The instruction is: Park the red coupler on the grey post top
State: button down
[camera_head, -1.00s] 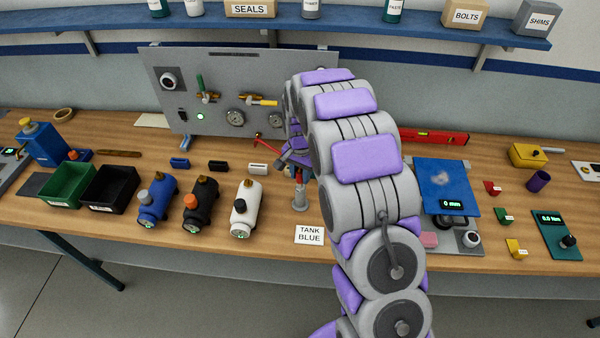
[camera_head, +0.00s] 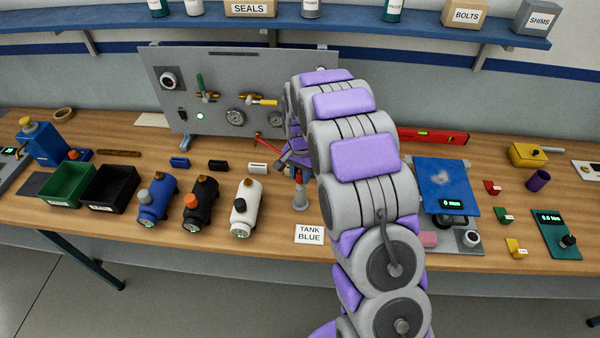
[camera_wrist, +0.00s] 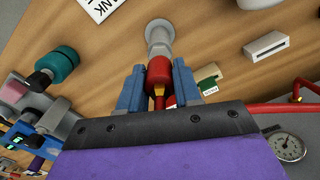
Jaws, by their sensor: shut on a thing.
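The red coupler (camera_wrist: 159,74) is between the two blue-grey fingers of my gripper (camera_wrist: 160,84), which is shut on it. A brass-coloured tip shows on the coupler's near end. The grey post (camera_wrist: 159,36) stands on the bench, directly in line with the coupler. The coupler's far end meets the post top in the wrist view; I cannot tell whether it is fully seated. In the head view, the coupler (camera_head: 299,175) shows as a small red patch just above the grey post (camera_head: 300,199), with my gripper (camera_head: 297,163) partly hidden by my arm.
A red hose (camera_wrist: 290,107) runs along the right of the wrist view, near a gauge (camera_wrist: 287,146). A grey panel (camera_head: 215,85) with valves stands behind. A white tank (camera_head: 245,209) and a "TANK BLUE" card (camera_head: 309,234) are near the post. My arm hides some bench.

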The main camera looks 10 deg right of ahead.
jog(key=shift+f, duration=0.95)
jog(key=c, duration=0.7)
grip_release()
notch_tip(320, 180, up, 17)
jog(key=shift+r, duration=0.15)
jog(key=s+r+n+b, duration=0.3)
jog(key=s+n, duration=0.1)
jog(key=s, duration=1.5)
jog(key=s+f+n+g+b, duration=0.1)
jog(key=s+f+n, duration=0.1)
jog(key=s, duration=0.9)
jog(key=s+f+n+b, duration=0.2)
jog(key=s+f, duration=0.2)
jog(key=s, duration=0.8)
jog(key=shift+g, duration=0.4)
